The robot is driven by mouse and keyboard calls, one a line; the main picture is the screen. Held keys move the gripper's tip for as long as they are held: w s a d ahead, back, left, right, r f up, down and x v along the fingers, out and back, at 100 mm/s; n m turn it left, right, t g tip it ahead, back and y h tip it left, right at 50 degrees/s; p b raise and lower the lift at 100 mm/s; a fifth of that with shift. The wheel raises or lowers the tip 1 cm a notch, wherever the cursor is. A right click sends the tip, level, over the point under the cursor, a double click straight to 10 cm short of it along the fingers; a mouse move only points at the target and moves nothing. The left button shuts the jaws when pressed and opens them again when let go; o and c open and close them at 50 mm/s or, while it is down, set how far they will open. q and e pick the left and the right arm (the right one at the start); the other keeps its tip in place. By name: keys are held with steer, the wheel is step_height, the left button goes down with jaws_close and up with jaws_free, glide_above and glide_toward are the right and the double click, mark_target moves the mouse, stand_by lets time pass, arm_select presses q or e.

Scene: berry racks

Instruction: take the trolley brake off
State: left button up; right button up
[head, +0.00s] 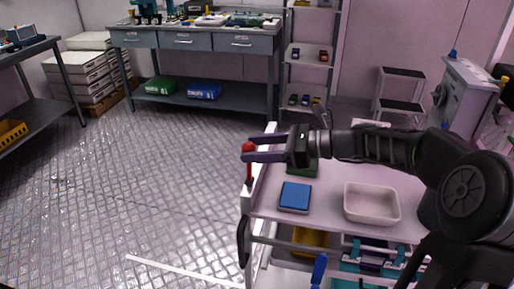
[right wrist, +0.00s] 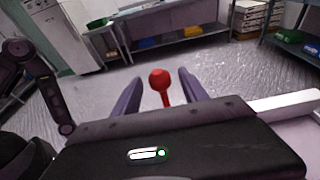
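The trolley (head: 330,215) stands at the right in the head view, with a pale top shelf. A red brake lever with a round knob (head: 249,147) stands near upright at its left edge. My right gripper (head: 252,151) reaches in from the right, with its fingers at the lever's height. In the right wrist view the red knob (right wrist: 159,78) shows between the two spread fingers (right wrist: 158,84), with a visible gap on each side. That gripper is open and holds nothing. My left gripper does not show in the head view.
On the trolley top are a blue-topped box (head: 295,196) and a white tray (head: 371,203). A workbench (head: 195,42) and a shelf rack (head: 308,71) stand at the back. A step stool (head: 400,90) is at the back right. The floor left of the trolley is clear.

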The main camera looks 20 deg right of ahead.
steer(key=shift+d, duration=0.1)
steer(key=v, duration=0.7)
steer(key=shift+s+d, duration=0.2)
steer(key=shift+s, duration=0.05)
steer(key=shift+r, duration=0.1)
stand_by(0.3)
